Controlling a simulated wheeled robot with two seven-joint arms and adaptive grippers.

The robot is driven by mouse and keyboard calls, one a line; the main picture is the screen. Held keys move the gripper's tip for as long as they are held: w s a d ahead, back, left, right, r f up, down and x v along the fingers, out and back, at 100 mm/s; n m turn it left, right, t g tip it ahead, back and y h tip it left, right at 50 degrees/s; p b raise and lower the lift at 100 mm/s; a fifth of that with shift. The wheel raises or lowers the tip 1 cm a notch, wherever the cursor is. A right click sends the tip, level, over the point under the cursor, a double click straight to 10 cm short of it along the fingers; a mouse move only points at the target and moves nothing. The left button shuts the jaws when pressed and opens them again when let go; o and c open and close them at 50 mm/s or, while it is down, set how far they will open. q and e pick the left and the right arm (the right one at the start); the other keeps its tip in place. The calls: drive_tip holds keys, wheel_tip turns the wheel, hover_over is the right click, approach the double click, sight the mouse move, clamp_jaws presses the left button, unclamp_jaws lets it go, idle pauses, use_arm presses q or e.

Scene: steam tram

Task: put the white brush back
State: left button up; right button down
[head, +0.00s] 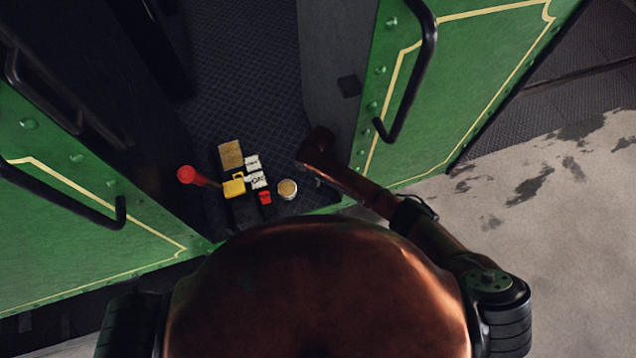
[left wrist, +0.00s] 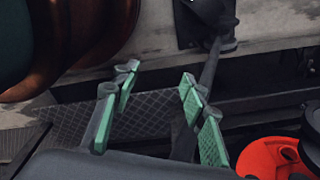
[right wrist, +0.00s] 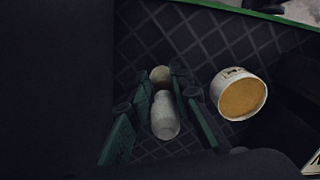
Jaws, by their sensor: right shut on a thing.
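My right gripper (right wrist: 162,88) is shut on a pale, bottle-shaped thing, which looks like the white brush (right wrist: 165,118). It holds it between its green-padded fingers above a dark grid-patterned floor. The brush's far end is partly hidden, and I cannot tell whether it touches the floor. In the head view my right arm reaches over the cab floor; its fingers are too dark to make out. My left gripper (left wrist: 155,85) shows in the left wrist view, open, with nothing between its fingers.
A white tin with tan contents (right wrist: 240,97) stands right of the brush; it also shows in the head view (head: 287,189). Beside it are a red cup (head: 264,197), yellow case (head: 234,186), and white labelled packs (head: 258,180). Green panels (head: 465,90) with handrails flank the opening.

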drive_tip(key=shift+f, duration=0.25)
drive_tip(key=c, duration=1.7)
unclamp_jaws()
drive_tip(key=shift+c, duration=0.2)
use_arm(q)
drive_tip(key=shift+w+d+f, duration=0.1)
drive_tip(key=shift+w+f, duration=0.05)
drive_tip(key=shift+w, duration=0.35)
use_arm(e)
drive_tip(key=shift+r, duration=0.2)
wheel_tip(320, 180, up, 6)
drive_tip(key=p, duration=0.6)
drive_tip(key=shift+w+f, duration=0.15)
drive_tip(key=shift+f, duration=0.05)
drive_tip(key=shift+r, duration=0.55)
use_arm(q)
wheel_tip(320, 180, up, 6)
drive_tip(key=shift+w, duration=0.15)
use_arm(e)
drive_tip(key=shift+r, duration=0.3)
